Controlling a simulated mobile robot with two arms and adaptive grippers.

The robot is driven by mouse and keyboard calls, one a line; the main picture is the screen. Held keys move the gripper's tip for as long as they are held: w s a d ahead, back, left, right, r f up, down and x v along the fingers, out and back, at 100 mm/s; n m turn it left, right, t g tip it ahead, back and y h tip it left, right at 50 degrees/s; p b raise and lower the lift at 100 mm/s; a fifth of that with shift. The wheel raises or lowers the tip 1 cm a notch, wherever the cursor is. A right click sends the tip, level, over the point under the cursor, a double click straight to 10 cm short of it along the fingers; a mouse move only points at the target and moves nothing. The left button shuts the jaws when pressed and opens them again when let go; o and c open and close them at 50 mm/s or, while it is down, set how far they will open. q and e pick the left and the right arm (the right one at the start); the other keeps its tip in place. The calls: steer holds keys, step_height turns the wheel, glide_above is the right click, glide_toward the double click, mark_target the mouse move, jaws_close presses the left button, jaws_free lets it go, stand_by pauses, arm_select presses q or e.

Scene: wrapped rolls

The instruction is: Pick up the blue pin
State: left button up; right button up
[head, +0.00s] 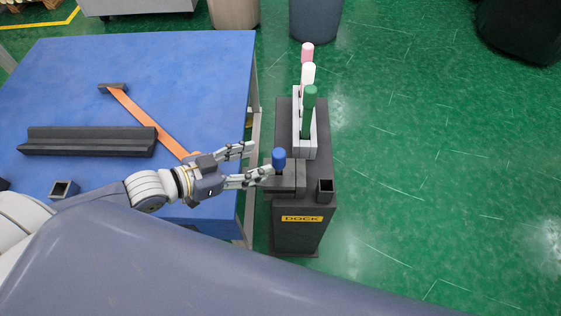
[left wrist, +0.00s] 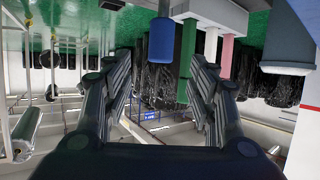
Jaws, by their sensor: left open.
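The blue pin (head: 279,159) stands upright on a dark block at the left side of the dock stand (head: 298,235). My left gripper (head: 261,160) is open and empty, reaching in from the left over the table edge. Its lower fingertip appears close to the pin's base; whether they touch I cannot tell. In the left wrist view the blue pin (left wrist: 161,40) appears upside down, ahead of the gap between the spread fingers (left wrist: 160,62). My right gripper is not in view.
Green (head: 309,112), white (head: 308,77) and pink (head: 307,53) pins stand in a grey rack (head: 304,150) behind the blue pin. A square open tube (head: 325,190) is on the dock's right. The blue table (head: 190,80) holds a black rail (head: 87,141) and orange strap (head: 145,120).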

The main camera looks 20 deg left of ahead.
mark_target(273, 156)
arm_select(q)
steer(key=shift+x, duration=1.15)
steer(key=shift+w+d+f, duration=0.25)
steer(key=shift+w+d, duration=0.1)
steer(key=shift+w, duration=0.1)
steer(key=shift+x, duration=2.55)
steer(key=shift+f, duration=0.1)
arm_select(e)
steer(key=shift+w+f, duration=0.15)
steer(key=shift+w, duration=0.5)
arm_select(q)
jaws_close()
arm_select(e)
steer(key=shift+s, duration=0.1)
